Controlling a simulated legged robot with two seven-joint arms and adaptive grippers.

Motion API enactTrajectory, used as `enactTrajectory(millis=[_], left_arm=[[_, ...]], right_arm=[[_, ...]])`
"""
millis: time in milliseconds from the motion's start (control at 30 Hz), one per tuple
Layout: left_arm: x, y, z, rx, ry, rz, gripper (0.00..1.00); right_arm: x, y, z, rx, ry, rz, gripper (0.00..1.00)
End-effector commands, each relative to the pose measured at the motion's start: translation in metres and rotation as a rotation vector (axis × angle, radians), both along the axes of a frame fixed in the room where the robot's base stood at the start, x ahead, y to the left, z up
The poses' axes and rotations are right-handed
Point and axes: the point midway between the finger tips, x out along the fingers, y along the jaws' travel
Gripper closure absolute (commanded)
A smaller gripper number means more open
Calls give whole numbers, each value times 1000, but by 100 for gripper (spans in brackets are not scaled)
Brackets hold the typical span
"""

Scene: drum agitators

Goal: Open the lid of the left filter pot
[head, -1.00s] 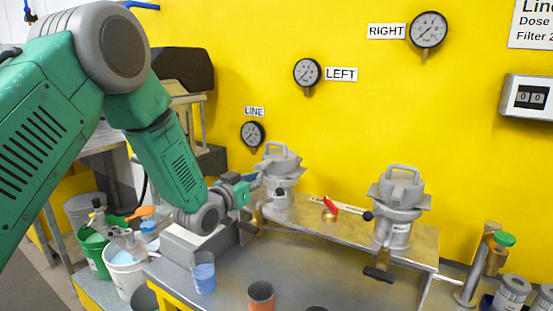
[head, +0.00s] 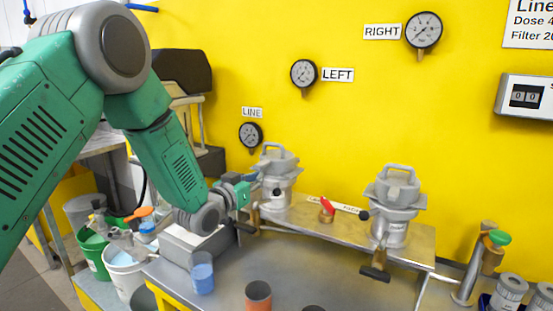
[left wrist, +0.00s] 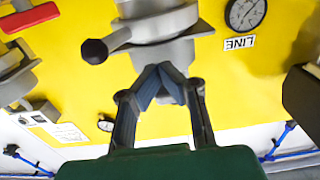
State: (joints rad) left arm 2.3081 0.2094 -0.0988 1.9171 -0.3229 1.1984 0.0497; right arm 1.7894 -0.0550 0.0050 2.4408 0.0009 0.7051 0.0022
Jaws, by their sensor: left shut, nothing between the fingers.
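The left filter pot (head: 277,193) is a grey metal pot on the raised shelf. Its lid (head: 279,158) with a loop handle is on top and looks closed. My left gripper (head: 256,178) is at the pot's left side, near the level below the lid. In the left wrist view, the gripper's fingertips (left wrist: 166,82) are together and empty, right against or just in front of the grey pot body (left wrist: 160,55). I cannot tell whether they touch. A black ball knob (left wrist: 95,51) on a lever sticks out beside the pot there. My right gripper is out of view.
The right filter pot (head: 391,228) stands on the same shelf (head: 312,217), with a red-handled valve (head: 327,211) between the pots. Cups (head: 258,295) stand on the bench (head: 225,282). Buckets (head: 122,272) are at lower left. The yellow wall with gauges is behind.

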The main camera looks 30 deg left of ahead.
Motion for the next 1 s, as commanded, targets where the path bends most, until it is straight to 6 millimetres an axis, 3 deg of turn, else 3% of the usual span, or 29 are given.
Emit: enactTrajectory(millis=[233,600,1000], left_arm=[[1,4,7,-3,0,1,100],[4,4,41,-3,-2,1,100],[6,2,44,-2,-2,0,100]], right_arm=[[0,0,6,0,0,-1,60],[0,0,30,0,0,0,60],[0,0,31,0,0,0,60]])
